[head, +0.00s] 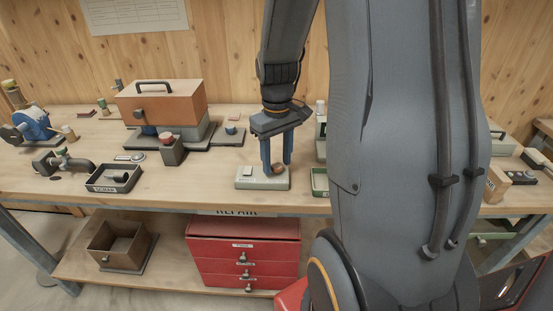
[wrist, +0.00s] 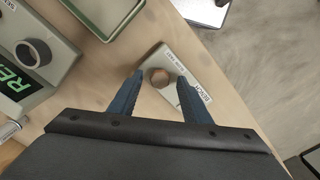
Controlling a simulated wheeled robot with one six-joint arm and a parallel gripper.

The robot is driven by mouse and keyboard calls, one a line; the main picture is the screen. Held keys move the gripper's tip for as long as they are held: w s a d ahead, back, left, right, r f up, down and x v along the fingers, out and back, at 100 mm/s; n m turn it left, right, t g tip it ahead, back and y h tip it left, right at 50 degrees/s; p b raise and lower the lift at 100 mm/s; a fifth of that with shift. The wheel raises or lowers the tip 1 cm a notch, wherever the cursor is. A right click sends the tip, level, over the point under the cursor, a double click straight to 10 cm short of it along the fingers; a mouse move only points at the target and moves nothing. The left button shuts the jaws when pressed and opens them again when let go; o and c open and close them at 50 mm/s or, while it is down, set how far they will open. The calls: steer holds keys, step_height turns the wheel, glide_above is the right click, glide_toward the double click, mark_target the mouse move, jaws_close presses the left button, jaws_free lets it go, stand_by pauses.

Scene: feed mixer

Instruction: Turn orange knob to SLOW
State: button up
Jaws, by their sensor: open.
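A brownish-orange round knob (head: 278,169) sits on a small pale control box (head: 250,184) near the bench's front edge. I cannot make out a pointer mark or the knob's setting. My gripper (head: 277,161) points down over the box with its blue fingers apart. In the wrist view the gripper's fingertips (wrist: 160,77) lie on either side of the knob; whether they touch it is not clear.
A dark tray (head: 114,178) and a small post with a reddish top (head: 169,148) stand to the left. A green tray (head: 320,181) is close on the right. In the wrist view, a grey box with a dark dial (wrist: 33,53) and green display is at left.

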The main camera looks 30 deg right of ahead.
steer(key=shift+f, duration=0.1)
steer(key=c, duration=1)
steer(key=shift+c, duration=0.2)
steer(key=shift+m, duration=0.4)
steer(key=m+p, duration=0.2)
steer(key=m, duration=0.1)
steer(key=shift+m, duration=0.4)
steer(key=m+p, duration=0.1)
steer(key=m, duration=0.3)
steer(key=shift+w+m, duration=0.1)
steer(key=shift+m, duration=0.2)
steer(key=m+p, duration=0.1)
steer(key=m, duration=0.3)
steer(key=shift+w+m+p, duration=0.1)
steer(key=shift+m+p, duration=0.35)
steer(key=shift+m, duration=1.65)
